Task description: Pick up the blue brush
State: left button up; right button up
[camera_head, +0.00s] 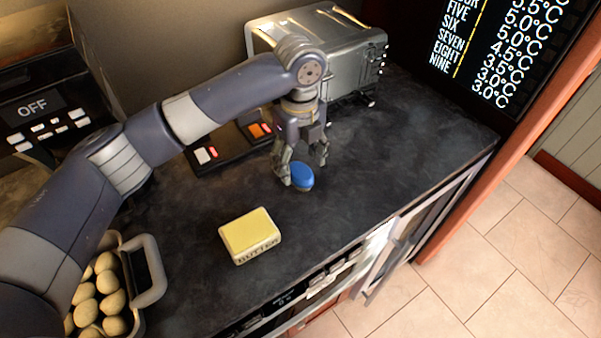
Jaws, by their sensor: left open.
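The blue brush (302,176) is a small rounded blue object on the dark counter, near the middle of the head view. My left gripper (303,172) points down over it with its fingers apart. One finger is at the brush's left side and the other is behind it to the right. I cannot tell whether either finger touches it. Part of the brush is hidden by the left finger. My right gripper is not in view.
A yellow butter block (250,236) lies in front on the counter (400,150). A dark panel with lit switches (228,150) is behind the arm. A metal toaster (335,50) stands at the back. The right counter is clear.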

aim_at(301, 170)
pick_arm(q)
jog(key=f, duration=0.2)
jog(key=f+p, duration=0.1)
jog(key=shift+s+d+f, duration=0.1)
jog(key=shift+s+f, duration=0.15)
jog(key=shift+f, duration=0.25)
jog(key=shift+c, duration=1.1)
jog(key=c, duration=0.9)
jog(key=shift+c, duration=0.3)
jog(key=shift+w+r, duration=0.1)
jog(key=shift+r, duration=0.2)
notch_tip(301, 170, up, 9)
jog(key=shift+f+b, duration=0.2)
jog(key=shift+b, duration=0.75)
jog(key=shift+r, duration=0.4)
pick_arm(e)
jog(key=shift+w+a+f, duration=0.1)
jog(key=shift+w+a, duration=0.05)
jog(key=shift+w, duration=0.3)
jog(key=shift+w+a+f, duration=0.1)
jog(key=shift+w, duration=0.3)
